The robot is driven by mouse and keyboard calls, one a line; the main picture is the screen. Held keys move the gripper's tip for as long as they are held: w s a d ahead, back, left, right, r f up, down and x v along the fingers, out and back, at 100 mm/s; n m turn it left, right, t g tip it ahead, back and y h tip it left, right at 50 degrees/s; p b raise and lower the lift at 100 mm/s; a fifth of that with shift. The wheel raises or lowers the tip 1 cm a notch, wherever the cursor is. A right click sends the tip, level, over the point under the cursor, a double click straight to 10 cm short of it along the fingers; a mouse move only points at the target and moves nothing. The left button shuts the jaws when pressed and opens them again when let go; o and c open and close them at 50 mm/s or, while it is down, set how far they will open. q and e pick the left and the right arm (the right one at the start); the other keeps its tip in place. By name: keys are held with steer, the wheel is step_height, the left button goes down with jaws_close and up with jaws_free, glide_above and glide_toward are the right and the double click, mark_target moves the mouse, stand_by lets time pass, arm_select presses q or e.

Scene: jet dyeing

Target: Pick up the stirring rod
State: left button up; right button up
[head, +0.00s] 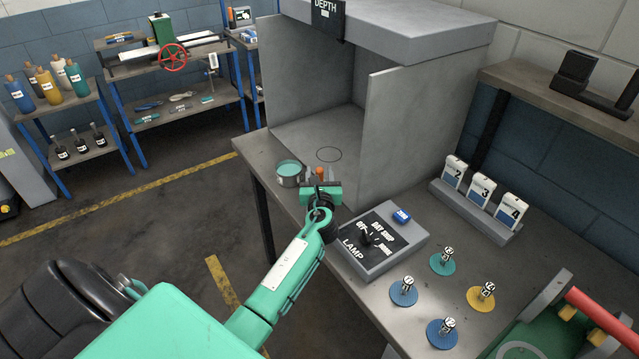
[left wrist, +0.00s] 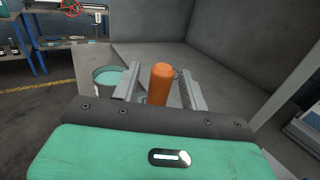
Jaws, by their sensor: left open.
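The stirring rod shows as an orange rounded handle (left wrist: 160,84) standing upright in the left wrist view; its lower part is hidden. In the head view its orange top (head: 320,172) shows just beyond my left gripper. My left gripper (head: 319,178) is open, and in the left wrist view its two fingers (left wrist: 160,88) stand on either side of the handle with gaps visible. I cannot tell how far the handle lies between the fingertips. My right gripper is not in view.
A pot of teal liquid (head: 289,181) stands just left of the gripper. A grey booth (head: 395,130) rises behind and right. A lamp switch box (head: 376,243), numbered cards (head: 482,190) and several numbered discs (head: 404,292) occupy the bench to the right.

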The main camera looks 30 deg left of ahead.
arm_select(q)
jaws_close()
steer(key=shift+r, duration=0.1)
